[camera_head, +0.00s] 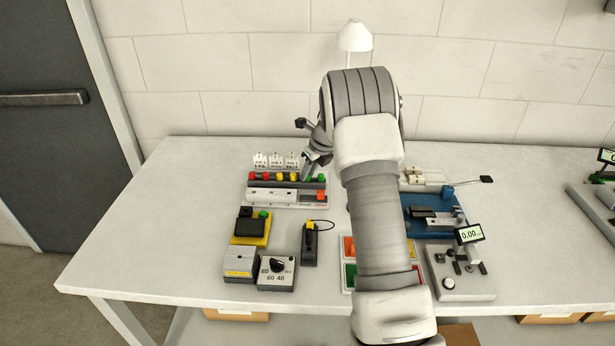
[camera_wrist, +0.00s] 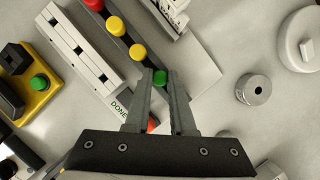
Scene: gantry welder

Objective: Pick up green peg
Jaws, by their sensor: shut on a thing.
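The green peg (camera_wrist: 160,77) shows in the wrist view between the tips of my gripper (camera_wrist: 160,80). Its green top is round, and its lower part is hidden. The fingers are shut on it. It is at the end of a dark rack that holds yellow and red pegs. In the head view the green peg (camera_head: 321,178) is at the right end of the rack (camera_head: 287,183), and my gripper (camera_head: 310,172) reaches down to it from above. I cannot tell whether the peg is clear of the rack.
A yellow peg (camera_wrist: 137,52) stands close to my fingers in the rack. A metal cylinder (camera_wrist: 253,89) and a white round base (camera_wrist: 300,40) are to the right. A yellow box with a green button (camera_wrist: 39,82) is at left.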

